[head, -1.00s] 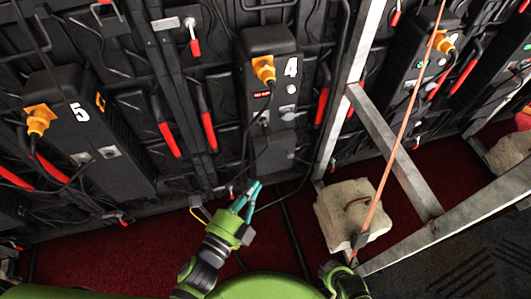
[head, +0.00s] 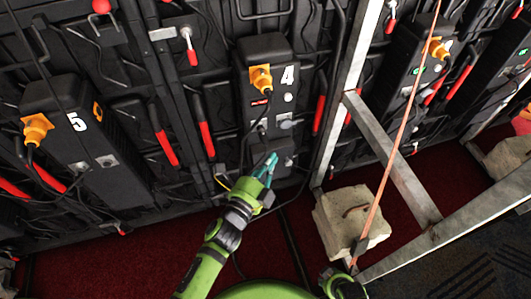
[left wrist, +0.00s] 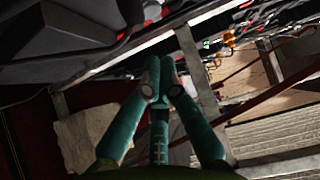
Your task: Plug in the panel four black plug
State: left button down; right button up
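Panel four (head: 265,60) is a tall black box with a white "4" in the upper middle of the head view. An orange plug (head: 261,78) sits in its upper part, and a thin black cable (head: 248,143) hangs down its left side. I cannot make out the black plug itself against the dark panel. My left gripper (head: 266,166) has teal fingers and is in front of the panel's lower part. In the left wrist view its fingertips (left wrist: 160,66) are a little apart, with nothing visible between them.
Panel five (head: 75,115) stands to the left with its own orange plug (head: 36,128). Red-handled levers flank panel four.

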aim_at(267, 143)
pick_arm(q)
jog(key=w, duration=0.1)
jog(key=w+a, duration=0.1)
jog(key=shift+w+a, duration=0.1)
jog(key=shift+w, duration=0.2)
jog(key=shift+w, duration=0.1)
pick_arm(e)
jog(key=shift+s, duration=0.1)
pick_arm(q)
jog(key=shift+w+a, duration=0.25)
jog(key=shift+w, duration=0.5)
pick_arm(e)
jog(key=shift+s, duration=0.3)
